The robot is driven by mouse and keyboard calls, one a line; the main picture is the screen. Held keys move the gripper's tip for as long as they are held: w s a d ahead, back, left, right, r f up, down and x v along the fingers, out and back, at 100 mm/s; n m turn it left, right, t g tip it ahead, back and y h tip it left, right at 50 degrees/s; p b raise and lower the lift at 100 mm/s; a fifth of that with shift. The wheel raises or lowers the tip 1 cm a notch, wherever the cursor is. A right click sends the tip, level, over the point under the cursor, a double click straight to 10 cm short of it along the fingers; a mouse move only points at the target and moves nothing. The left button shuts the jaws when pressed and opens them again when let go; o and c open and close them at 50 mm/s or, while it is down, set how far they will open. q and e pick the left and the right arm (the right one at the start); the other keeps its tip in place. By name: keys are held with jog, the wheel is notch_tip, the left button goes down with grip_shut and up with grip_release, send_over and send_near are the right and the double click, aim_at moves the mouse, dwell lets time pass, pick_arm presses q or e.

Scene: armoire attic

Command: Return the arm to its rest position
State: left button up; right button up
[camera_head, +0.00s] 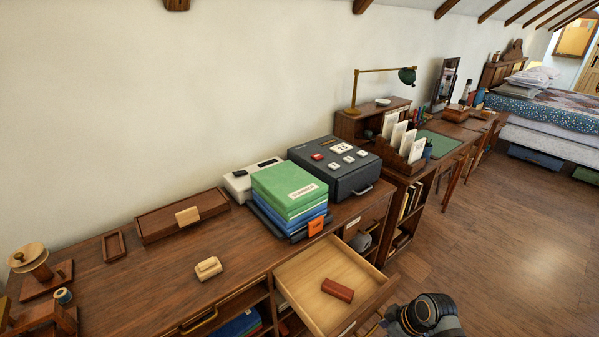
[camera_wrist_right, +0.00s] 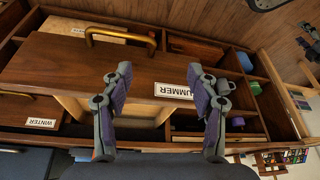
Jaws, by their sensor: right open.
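My right gripper (camera_wrist_right: 160,78) is open in the right wrist view, with its two fingers apart and nothing between them. It is in front of a wooden drawer front with a brass handle (camera_wrist_right: 118,35); I cannot tell whether it touches the wood. A label reading "UMMER" (camera_wrist_right: 175,90) is partly hidden by a finger. Part of my right arm (camera_head: 425,314) shows at the bottom of the head view, beside the pulled-out drawer (camera_head: 312,268); its gripper is not visible there. My left gripper is in neither view.
The drawer stands open with a reddish-brown block (camera_head: 337,289) inside. The long wooden cabinet (camera_head: 155,275) carries green and blue folders (camera_head: 290,187), a dark box (camera_head: 335,165) and a small wooden piece (camera_head: 208,268). Open floor (camera_head: 500,240) lies at right.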

jog(key=s+d+f+m+h+p, duration=0.1)
jog(key=s+d+f+m, duration=0.15)
jog(key=f, duration=0.45)
jog(key=s+d+f+m+h, duration=0.1)
jog(key=s+d+f+m, duration=0.15)
jog(key=f, duration=0.35)
jog(key=s+d+f+m+h+p, duration=0.1)
jog(key=s+f+m, duration=0.1)
jog(key=s+f, duration=0.35)
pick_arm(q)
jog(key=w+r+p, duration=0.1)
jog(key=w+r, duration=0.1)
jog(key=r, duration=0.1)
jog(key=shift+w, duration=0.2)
pick_arm(e)
jog(key=s+f+m, duration=0.1)
jog(key=s+f, duration=0.6)
jog(key=s, duration=0.4)
jog(key=s+f+m+g+h, duration=0.1)
jog(key=s+f, duration=0.5)
jog(key=s, duration=0.5)
jog(key=shift+f+m, duration=0.35)
jog(key=shift+m, duration=0.05)
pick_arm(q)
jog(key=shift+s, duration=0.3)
